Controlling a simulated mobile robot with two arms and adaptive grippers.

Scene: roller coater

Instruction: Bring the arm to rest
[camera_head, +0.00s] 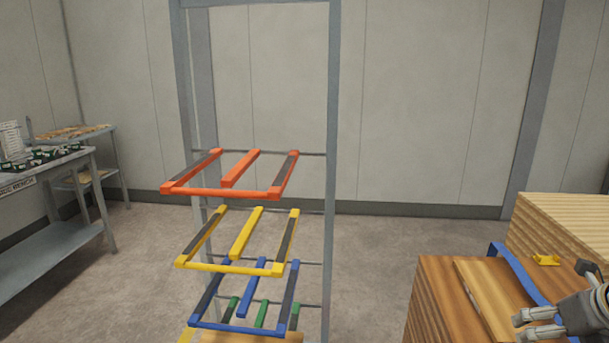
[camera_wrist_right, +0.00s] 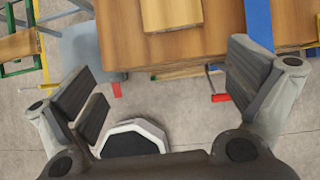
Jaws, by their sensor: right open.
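My right gripper (camera_head: 524,325) is at the lower right edge of the head view, in front of a stack of wooden boards (camera_head: 439,305). Its fingers are apart with nothing between them. In the right wrist view the same gripper (camera_wrist_right: 160,82) has its two dark pads spread wide. Beyond them lie the brown board top (camera_wrist_right: 120,35) and bare floor. My left gripper and arm are not in view.
A grey rack with orange (camera_head: 230,192), yellow (camera_head: 222,267) and blue (camera_head: 240,328) shelf frames stands left of the boards. A blue strip (camera_head: 520,272) and a yellow piece (camera_head: 545,260) lie by the boards. A workbench (camera_head: 50,245) stands far left.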

